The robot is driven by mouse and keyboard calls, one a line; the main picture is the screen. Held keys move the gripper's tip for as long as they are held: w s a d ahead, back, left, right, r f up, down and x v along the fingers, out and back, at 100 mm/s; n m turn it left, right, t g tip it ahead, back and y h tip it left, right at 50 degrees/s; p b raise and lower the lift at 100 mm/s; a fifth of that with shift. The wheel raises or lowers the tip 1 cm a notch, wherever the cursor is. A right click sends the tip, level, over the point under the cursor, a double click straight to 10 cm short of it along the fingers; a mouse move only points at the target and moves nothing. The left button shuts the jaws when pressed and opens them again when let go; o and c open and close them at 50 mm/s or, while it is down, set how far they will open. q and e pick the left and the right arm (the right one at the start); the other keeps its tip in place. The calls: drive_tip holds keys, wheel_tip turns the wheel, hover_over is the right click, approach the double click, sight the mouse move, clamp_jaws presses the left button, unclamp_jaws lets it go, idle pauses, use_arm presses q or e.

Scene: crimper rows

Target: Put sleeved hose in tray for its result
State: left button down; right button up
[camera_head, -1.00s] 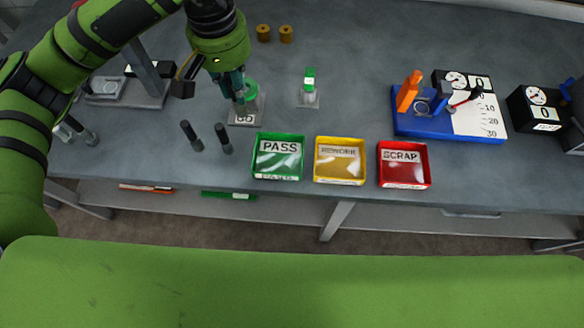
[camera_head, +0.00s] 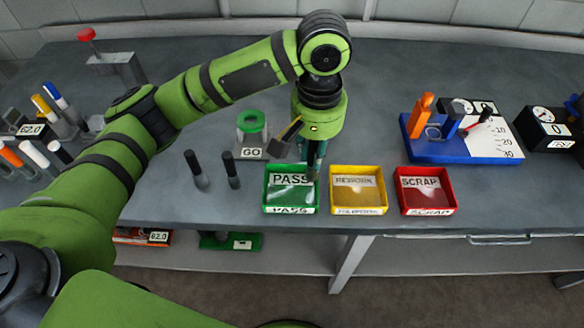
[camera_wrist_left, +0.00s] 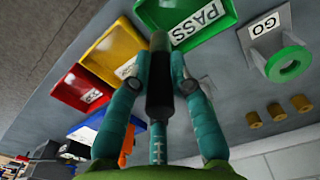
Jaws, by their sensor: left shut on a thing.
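My left gripper (camera_head: 315,165) points down at the right side of the green PASS tray (camera_head: 267,207). The yellow REWORK tray (camera_head: 358,211) and red SCRAP tray (camera_head: 426,212) stand to the right. All three trays look empty. My right gripper is not in view.
The GO gauge (camera_head: 252,124) with a green ring stands behind the PASS tray. Two dark pegs (camera_head: 198,170) (camera_head: 231,170) stand left of it. A blue crimp fixture (camera_head: 462,150) and a black dial box (camera_head: 540,128) are at the right. Markers (camera_head: 55,110) stand at the left.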

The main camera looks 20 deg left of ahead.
use_arm(q)
drive_tip(key=shift+s+a+f+p, duration=0.1)
drive_tip(key=shift+a+f+p, duration=0.1)
drive_tip(key=shift+a+f, duration=0.75)
drive_tip(key=shift+w+a+f+p, duration=0.15)
drive_tip(key=shift+a+f, duration=0.35)
drive_tip(key=shift+f, duration=0.75)
drive_tip(key=shift+s+a+f+p, duration=0.15)
drive_tip(key=shift+a+f+p, duration=0.1)
drive_tip(key=shift+a+f, duration=0.7)
drive_tip(key=shift+d+f, duration=0.2)
drive_tip(key=shift+d, duration=0.05)
drive_tip(key=c, duration=1.1)
unclamp_jaws()
drive_tip(key=shift+f, duration=0.1)
drive_tip(key=shift+c, duration=0.2)
wheel_tip(320, 180, up, 12)
drive_tip(key=b, duration=0.1)
drive_tip(key=shift+r, duration=0.2)
